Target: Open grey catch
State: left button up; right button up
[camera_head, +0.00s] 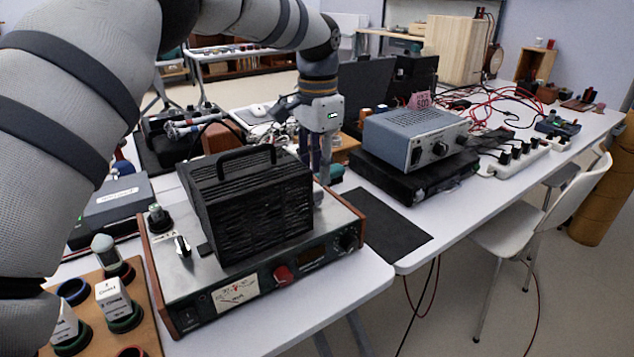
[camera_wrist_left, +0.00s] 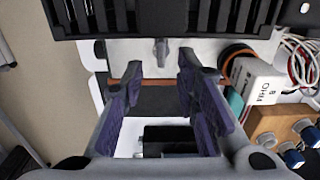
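A small grey catch (camera_wrist_left: 160,50) sticks out from the silver top of the bench device, beside the black slatted box, in the left wrist view. In the head view I cannot make it out near my gripper. The black box (camera_head: 248,205) with a handle stands on the device (camera_head: 240,290), which has wooden sides, a meter and a red knob. My left gripper (camera_head: 320,172) points down at the box's far right side. In the left wrist view its fingers (camera_wrist_left: 160,64) are apart, one on either side of the catch, with nothing gripped. My right gripper is not in view.
A wooden board (camera_head: 140,335) with cups and small labelled blocks lies at the front left. A blue-grey power supply (camera_head: 415,136) on a black case stands to the right. A black mat (camera_head: 385,222) lies bare between. A white chair (camera_head: 545,225) stands at right.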

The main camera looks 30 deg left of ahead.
aim_at(317, 192)
pick_arm(q)
notch_tip(317, 192, down, 4)
jog(key=shift+w+f, duration=0.1)
grip_shut()
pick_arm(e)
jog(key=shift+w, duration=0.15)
pick_arm(q)
jog(key=shift+m, duration=0.3)
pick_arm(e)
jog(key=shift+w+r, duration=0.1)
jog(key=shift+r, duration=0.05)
pick_arm(q)
jog(key=shift+m+p, duration=0.3)
jog(key=shift+m, duration=0.8)
jog(key=m, duration=0.4)
jog(key=shift+m, duration=0.3)
jog(key=m, duration=0.4)
jog(key=shift+s+d+m, duration=0.1)
jog(key=shift+s+m, duration=0.1)
jog(key=shift+m, duration=0.1)
jog(key=m, duration=0.4)
jog(key=shift+m, duration=0.4)
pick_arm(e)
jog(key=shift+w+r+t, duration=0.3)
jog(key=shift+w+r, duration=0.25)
pick_arm(q)
jog(key=shift+m, duration=0.3)
